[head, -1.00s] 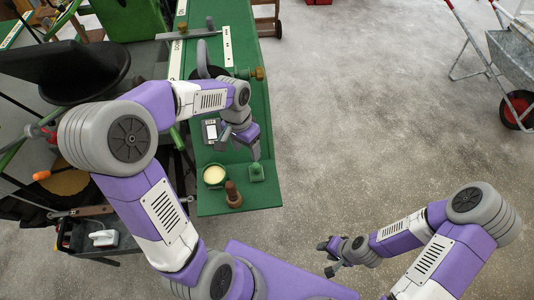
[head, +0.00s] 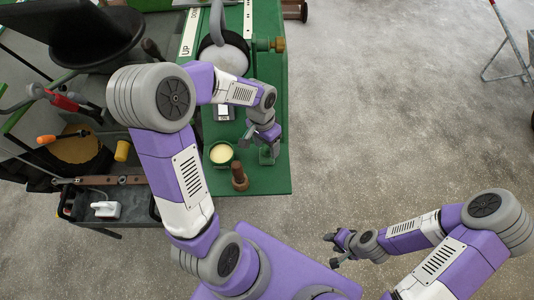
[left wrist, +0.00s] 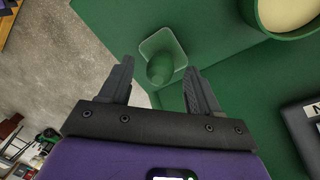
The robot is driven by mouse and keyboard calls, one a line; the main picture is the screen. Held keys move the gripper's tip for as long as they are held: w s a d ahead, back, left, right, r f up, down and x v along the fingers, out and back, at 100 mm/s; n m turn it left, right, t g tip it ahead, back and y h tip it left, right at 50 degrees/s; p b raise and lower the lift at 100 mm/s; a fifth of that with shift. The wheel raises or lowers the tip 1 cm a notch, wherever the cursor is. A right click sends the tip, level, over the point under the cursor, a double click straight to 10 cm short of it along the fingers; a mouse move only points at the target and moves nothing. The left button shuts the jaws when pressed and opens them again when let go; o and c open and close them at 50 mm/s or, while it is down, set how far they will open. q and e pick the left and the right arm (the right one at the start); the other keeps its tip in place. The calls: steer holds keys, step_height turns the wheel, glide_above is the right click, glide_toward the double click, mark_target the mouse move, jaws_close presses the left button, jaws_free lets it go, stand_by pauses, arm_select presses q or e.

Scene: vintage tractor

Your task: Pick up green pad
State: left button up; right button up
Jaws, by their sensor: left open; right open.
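The green pad (head: 266,157) is a small square with a round knob, on the green bench surface in the head view. In the left wrist view the pad (left wrist: 163,50) lies just beyond and between my fingertips. My left gripper (head: 257,143) is over the near part of the bench, close to the pad, and partly hides it in the head view. In the left wrist view my left gripper (left wrist: 158,75) is open, with nothing between its fingers. My right gripper (head: 335,247) is open and empty over the floor, right of the bench.
A green cup with pale contents (head: 221,153) and a brown knobbed piece (head: 239,177) stand close to the pad. A small device (head: 223,112) lies farther back. A dark tool tray (head: 80,205) is at the left. The concrete floor (head: 400,120) is open at right.

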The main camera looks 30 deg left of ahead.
mark_target(266, 146)
arm_select(q)
steer(key=shift+s+f, duration=0.1)
steer(key=shift+f, duration=0.4)
steer(key=c, duration=1.1)
step_height(266, 146, up, 10)
steer(key=shift+r+p, duration=0.1)
steer(key=shift+p, duration=0.4)
steer(key=o, duration=0.5)
steer(key=shift+c, duration=0.2)
jaws_close()
